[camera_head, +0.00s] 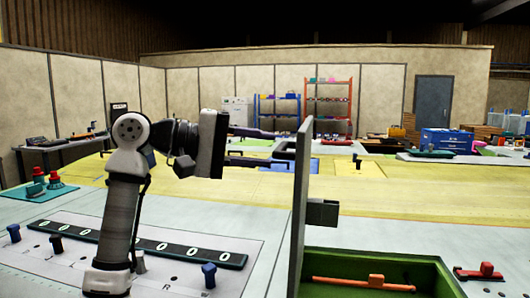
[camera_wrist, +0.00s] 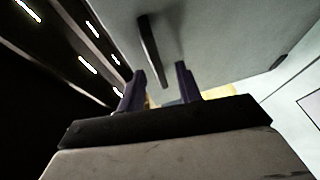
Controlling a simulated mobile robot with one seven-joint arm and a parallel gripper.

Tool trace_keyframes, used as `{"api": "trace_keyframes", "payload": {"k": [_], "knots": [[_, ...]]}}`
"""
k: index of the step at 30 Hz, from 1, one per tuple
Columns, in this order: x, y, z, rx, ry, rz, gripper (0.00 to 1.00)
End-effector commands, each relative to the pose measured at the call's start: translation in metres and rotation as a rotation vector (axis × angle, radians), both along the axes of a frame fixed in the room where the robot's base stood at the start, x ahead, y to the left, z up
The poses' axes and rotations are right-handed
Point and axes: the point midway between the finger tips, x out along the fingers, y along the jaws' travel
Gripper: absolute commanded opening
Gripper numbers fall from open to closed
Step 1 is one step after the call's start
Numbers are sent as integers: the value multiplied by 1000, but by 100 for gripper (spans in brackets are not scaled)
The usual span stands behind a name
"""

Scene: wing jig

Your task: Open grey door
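The grey door (camera_head: 301,190) stands upright and nearly edge-on in the head view, just right of my gripper. Its pale face (camera_wrist: 225,40) fills the upper part of the wrist view. A dark bar handle (camera_wrist: 150,45) stands on that face. My gripper (camera_head: 275,148) reaches right towards the door's left side. Its two purple fingers (camera_wrist: 160,70) are apart, with the handle's lower end showing between them in the picture. I see nothing held, and cannot tell whether the fingers touch the handle. The handle is not clear in the head view.
A dark block (camera_head: 322,212) juts from the door's right side. A green tray (camera_head: 425,268) with an orange-handled tool (camera_head: 362,284) lies at the lower right. A yellow tabletop (camera_head: 400,193) stretches behind.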

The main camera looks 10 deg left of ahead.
Motion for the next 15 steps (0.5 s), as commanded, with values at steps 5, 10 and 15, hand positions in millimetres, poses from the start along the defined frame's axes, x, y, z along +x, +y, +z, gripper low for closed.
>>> {"api": "trace_keyframes", "payload": {"k": [5,10,15], "knots": [[-16,36,4,-2,-2,5,35],[-33,71,10,-1,0,4,35],[-44,96,15,0,0,3,35]]}}
